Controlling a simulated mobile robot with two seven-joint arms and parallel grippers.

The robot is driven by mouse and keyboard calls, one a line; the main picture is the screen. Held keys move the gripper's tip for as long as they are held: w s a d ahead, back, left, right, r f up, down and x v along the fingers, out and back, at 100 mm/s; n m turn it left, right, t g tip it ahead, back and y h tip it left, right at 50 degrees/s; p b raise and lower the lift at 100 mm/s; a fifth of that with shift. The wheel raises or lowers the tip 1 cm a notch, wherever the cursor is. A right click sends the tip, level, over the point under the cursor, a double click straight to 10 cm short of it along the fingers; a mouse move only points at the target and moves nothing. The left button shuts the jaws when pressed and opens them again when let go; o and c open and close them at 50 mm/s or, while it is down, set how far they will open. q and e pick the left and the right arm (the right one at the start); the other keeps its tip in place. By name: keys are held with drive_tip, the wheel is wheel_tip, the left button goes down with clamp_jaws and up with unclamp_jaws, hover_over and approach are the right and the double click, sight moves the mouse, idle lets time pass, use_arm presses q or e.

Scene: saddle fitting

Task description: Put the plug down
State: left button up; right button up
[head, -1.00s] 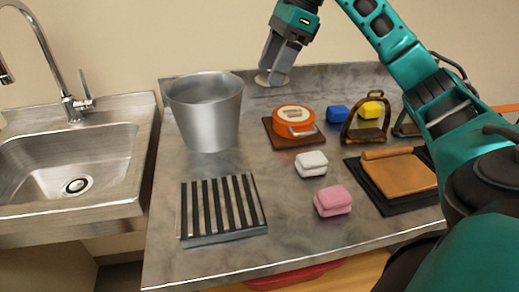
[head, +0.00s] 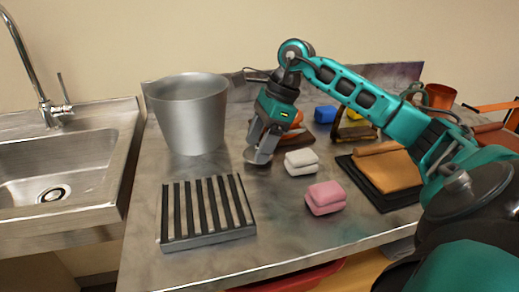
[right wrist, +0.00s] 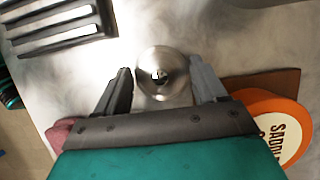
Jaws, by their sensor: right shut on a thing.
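The plug (head: 254,158) is a round metal disc at the fingertips of my right gripper (head: 263,146). In the right wrist view the plug (right wrist: 163,74) shows face on as a shiny disc with a small dark centre, between the two fingers of my right gripper (right wrist: 160,85). The right gripper is shut on it and points down over the worktop (head: 280,222). The plug is low, near the worktop; I cannot tell whether it touches. My left gripper is not in view.
A metal bucket (head: 190,118) stands behind and left of the plug. A slatted rack (head: 207,212) lies front left. White (head: 300,162) and pink (head: 325,197) sponges lie to the right. An orange tin (right wrist: 272,122) is partly hidden behind the gripper. A sink (head: 65,160) is at far left.

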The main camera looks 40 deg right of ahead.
drive_tip(key=shift+f, duration=0.7)
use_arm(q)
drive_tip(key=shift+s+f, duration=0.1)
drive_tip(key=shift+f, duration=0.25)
use_arm(e)
drive_tip(key=shift+f, duration=0.1)
drive_tip(key=o, duration=1)
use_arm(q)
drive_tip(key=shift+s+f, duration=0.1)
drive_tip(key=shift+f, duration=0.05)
